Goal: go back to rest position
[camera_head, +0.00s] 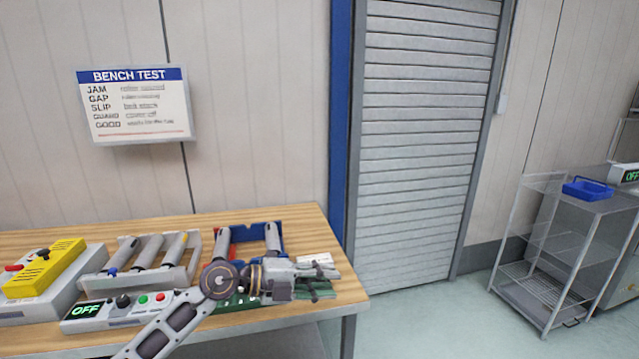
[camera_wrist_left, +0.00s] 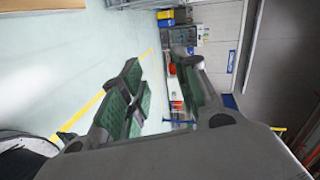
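My left arm comes in from the lower left in the head view. My left gripper (camera_head: 318,286) is above the right end of the wooden workbench (camera_head: 345,288). In the left wrist view my left gripper's two green-padded fingers (camera_wrist_left: 163,95) stand apart with nothing between them, and floor shows through the gap. My right gripper is not in view.
The bench holds a yellow-topped box (camera_head: 45,268), a roller rack (camera_head: 150,262), a control box reading OFF (camera_head: 125,306), and a blue bin (camera_head: 255,232) partly behind my arm. A wire cart (camera_head: 545,240) with a blue tray (camera_head: 585,190) stands at right. Floor before the shutter (camera_head: 425,140) is clear.

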